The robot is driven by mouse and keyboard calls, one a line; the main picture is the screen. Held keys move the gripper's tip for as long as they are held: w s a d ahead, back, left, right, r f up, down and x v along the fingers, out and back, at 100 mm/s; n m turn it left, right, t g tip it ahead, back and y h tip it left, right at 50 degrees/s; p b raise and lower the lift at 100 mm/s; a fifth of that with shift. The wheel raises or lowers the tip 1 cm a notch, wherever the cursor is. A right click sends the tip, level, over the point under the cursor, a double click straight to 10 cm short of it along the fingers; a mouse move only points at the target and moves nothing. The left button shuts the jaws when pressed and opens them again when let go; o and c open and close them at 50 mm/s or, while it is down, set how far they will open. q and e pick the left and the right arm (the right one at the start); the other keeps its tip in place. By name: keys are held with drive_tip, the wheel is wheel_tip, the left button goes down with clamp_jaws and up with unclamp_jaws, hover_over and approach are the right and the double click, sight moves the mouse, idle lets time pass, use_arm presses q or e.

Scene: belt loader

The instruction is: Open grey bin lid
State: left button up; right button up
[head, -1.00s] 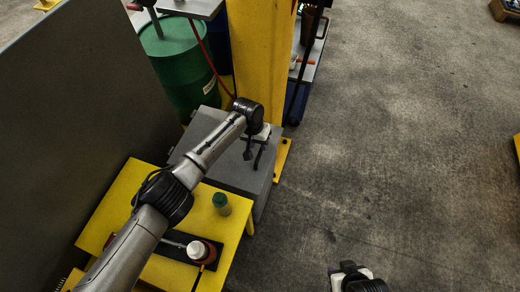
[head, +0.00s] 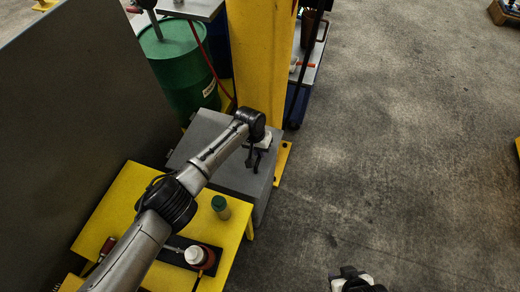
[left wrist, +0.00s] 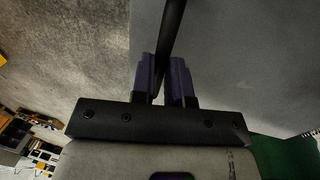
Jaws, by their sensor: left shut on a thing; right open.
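The grey bin (head: 259,207) stands behind the yellow table, at the foot of a yellow column. Its grey lid (head: 232,178) looks flat and closed in the head view; it also fills the right part of the left wrist view (left wrist: 245,65). My left gripper (head: 253,162) is over the lid's right part. In the left wrist view its fingers (left wrist: 166,78) are shut on a dark bar, the lid handle (left wrist: 173,25). The arm hides part of the bin. My right gripper (head: 352,281) is at the bottom edge, open and away from the bin, partly cut off.
The yellow table (head: 125,192) holds a green-capped bottle (head: 221,207) and a white-capped bottle (head: 197,256) near my left arm. A green drum (head: 180,65) and the yellow column (head: 262,60) stand behind the bin. The floor (head: 400,150) to the right is clear.

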use_arm(q)
clamp_jaws()
drive_tip(key=shift+r, duration=0.1)
drive_tip(key=shift+a+r+p, duration=0.1)
drive_tip(key=shift+r+p, duration=0.2)
drive_tip(key=shift+p, duration=0.05)
drive_tip(key=w+a+r+g+h+p, duration=0.1)
drive_tip(key=a+r+p, duration=0.3)
drive_tip(key=r, duration=0.4)
drive_tip(key=w+a+r+h+p, duration=0.1)
drive_tip(key=a+r+h+p, duration=0.3)
drive_tip(key=r, duration=0.4)
drive_tip(key=shift+w+a+r+g+p, duration=0.4)
drive_tip(key=shift+a+p, duration=0.15)
drive_tip(key=shift+p, duration=0.55)
